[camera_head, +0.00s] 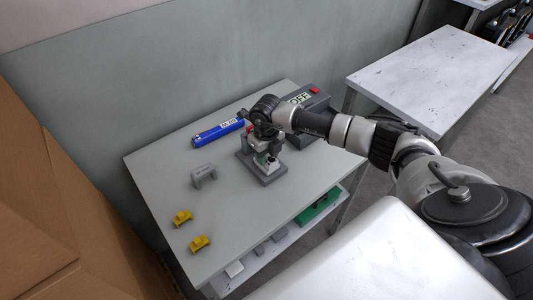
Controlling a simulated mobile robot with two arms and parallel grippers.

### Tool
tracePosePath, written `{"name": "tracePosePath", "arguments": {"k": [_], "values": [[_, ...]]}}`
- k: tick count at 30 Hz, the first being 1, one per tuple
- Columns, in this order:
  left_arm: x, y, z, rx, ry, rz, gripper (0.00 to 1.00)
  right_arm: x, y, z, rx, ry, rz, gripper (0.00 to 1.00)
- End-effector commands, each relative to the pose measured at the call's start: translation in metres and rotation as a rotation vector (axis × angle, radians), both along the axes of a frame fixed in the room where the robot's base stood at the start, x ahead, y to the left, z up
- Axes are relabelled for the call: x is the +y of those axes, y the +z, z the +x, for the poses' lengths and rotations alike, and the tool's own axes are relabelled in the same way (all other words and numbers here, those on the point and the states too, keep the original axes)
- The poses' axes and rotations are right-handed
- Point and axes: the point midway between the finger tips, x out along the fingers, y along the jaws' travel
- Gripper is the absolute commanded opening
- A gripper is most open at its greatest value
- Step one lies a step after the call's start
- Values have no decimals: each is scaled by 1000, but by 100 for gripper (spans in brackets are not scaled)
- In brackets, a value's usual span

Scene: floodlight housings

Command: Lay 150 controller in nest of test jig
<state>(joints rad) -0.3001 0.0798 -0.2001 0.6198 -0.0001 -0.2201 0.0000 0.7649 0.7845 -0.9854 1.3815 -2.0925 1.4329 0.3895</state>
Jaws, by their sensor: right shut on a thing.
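The grey test jig (267,180) stands on the table toward its right side. My right gripper (264,150) points down over the jig and is shut on a small pale piece with green on it, seemingly the controller (270,164). The piece is at the nest of the jig; the gripper hides part of it. I cannot read 150 on it, nor tell whether it touches the nest floor. My left gripper is not in view.
On the grey table (150,190) are a blue labelled bar (217,133), a grey bracket-like block (204,176) and two yellow pieces (182,217). A dark box marked OFF with a red button (314,91) stands behind my arm. A cardboard box (60,200) is at left.

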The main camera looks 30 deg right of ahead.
Motion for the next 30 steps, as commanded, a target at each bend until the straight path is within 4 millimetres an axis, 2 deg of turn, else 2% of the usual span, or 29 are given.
{"name": "tracePosePath", "arguments": {"k": [12,13,18,26,30], "values": [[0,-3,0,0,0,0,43,0,-3,0,0,0,0,9],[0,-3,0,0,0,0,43,0,-3,0,0,0,0,39],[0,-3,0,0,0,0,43,0,-3,0,0,0,0,65],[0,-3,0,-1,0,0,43,0,-3,0,0,0,0,67],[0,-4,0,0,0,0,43,0,5,1,-2,1,0,67]]}}
